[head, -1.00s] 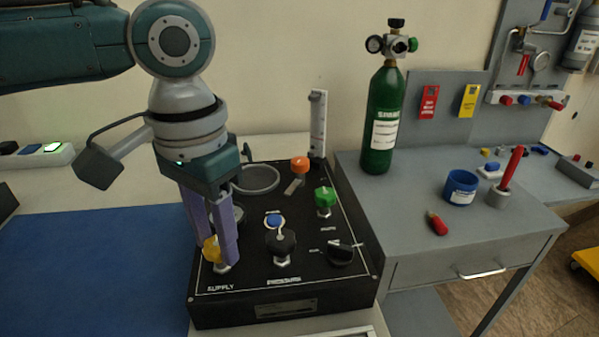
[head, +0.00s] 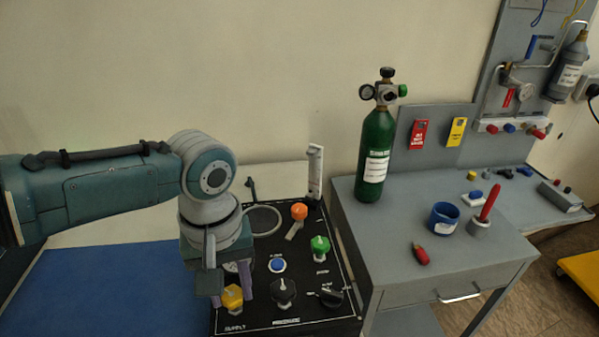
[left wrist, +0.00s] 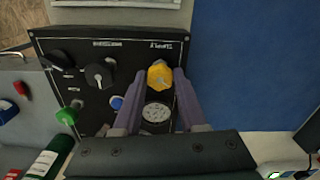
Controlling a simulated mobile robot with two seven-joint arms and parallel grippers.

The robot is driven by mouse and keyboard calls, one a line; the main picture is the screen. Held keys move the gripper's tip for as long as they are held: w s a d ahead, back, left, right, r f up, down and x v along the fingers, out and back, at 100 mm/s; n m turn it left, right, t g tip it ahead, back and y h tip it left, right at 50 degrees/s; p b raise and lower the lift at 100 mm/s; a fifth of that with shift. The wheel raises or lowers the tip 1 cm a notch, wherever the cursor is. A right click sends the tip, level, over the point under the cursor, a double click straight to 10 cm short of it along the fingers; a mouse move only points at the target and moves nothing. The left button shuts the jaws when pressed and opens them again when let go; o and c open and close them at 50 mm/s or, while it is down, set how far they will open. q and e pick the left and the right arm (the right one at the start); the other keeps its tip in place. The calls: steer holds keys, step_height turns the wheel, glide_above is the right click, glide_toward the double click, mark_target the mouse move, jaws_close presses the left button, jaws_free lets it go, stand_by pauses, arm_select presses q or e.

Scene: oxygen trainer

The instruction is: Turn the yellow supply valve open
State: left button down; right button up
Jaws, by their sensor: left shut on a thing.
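The yellow supply valve (head: 232,297) is a knob at the front left corner of the black trainer panel (head: 305,285), by the SUPPLY label. My left gripper (head: 233,292) points down over it, with one purple finger on each side. In the left wrist view the yellow valve (left wrist: 160,75) sits between the two fingertips of my left gripper (left wrist: 161,71), which are shut on it. How far the valve is turned cannot be told. My right gripper is not in view.
Beside the valve are a black pressure knob (head: 284,291), a blue button (head: 277,265), a green knob (head: 320,245) and an orange knob (head: 299,211). A green cylinder (head: 375,150) stands on the grey bench (head: 400,235) at right. A blue mat (head: 110,290) lies clear at left.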

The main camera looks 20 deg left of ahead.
arm_select(q)
steer(key=n+p, duration=0.1)
steer(key=n, duration=0.1)
steer(key=shift+r+n+p, duration=0.2)
steer(key=shift+n+p, duration=0.1)
steer(key=shift+n, duration=0.1)
steer(key=n+p, duration=0.1)
steer(key=n, duration=0.2)
steer(key=shift+d+n, duration=0.1)
steer(key=shift+n, duration=0.2)
steer(key=n+p, duration=0.1)
steer(key=n, duration=0.2)
steer(key=shift+f+n, duration=0.1)
steer(key=shift+n, duration=1.7)
steer(key=shift+n, duration=0.3)
steer(key=shift+c, duration=2.3)
jaws_free()
